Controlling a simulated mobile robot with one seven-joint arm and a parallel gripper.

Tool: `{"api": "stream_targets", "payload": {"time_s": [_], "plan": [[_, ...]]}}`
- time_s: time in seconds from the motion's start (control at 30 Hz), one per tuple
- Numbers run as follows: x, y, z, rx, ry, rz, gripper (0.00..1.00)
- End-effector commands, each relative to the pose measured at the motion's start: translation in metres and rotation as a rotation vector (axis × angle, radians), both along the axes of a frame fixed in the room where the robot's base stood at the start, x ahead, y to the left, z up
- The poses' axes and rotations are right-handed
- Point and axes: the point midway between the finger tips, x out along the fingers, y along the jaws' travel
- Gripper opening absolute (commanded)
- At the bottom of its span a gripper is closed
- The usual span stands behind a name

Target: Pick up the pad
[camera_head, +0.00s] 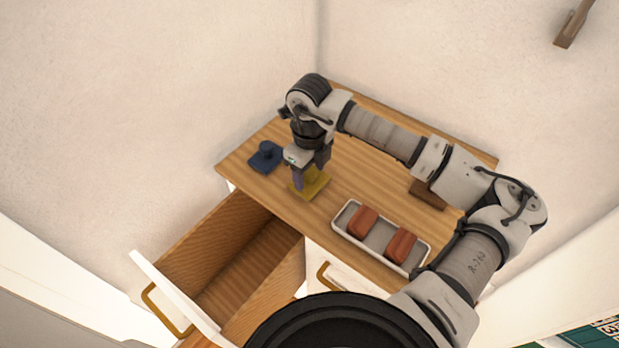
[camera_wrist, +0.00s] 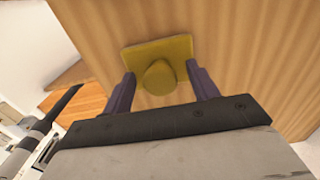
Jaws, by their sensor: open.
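A yellow square pad with a rounded knob (camera_head: 318,185) lies on the wooden top of the cabinet. A similar dark blue piece with a knob (camera_head: 265,158) lies to its left, near the edge. My gripper (camera_head: 307,178) points down over the yellow pad and partly hides it in the head view. In the wrist view the yellow pad (camera_wrist: 178,50) shows between and beyond the open purple fingers of my gripper (camera_wrist: 161,82). The fingers stand on either side of the knob, with gaps, and nothing is held. I cannot tell the exact height of the fingertips over the pad.
A light tray (camera_head: 381,243) with two reddish-brown blocks stands at the front right of the wooden top (camera_head: 352,170). A dark brown block (camera_head: 428,194) lies behind it, close to my arm. An empty drawer (camera_head: 237,262) is pulled open at the front left. Walls close in behind.

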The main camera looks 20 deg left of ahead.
Motion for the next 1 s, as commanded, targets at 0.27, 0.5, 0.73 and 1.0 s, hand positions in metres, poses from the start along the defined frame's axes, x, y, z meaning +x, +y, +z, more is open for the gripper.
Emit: {"api": "stream_targets", "payload": {"time_s": [0.27, 0.5, 0.73, 1.0], "plan": [[0.0, 0.0, 0.0, 0.0, 0.0, 0.0, 0.29], [0.0, 0.0, 0.001, 0.0, 0.0, 0.0, 0.11], [0.0, 0.0, 0.002, 0.001, -0.001, -0.001, 0.11], [0.001, 0.0, 0.027, -0.001, -0.004, -0.001, 0.11]]}}
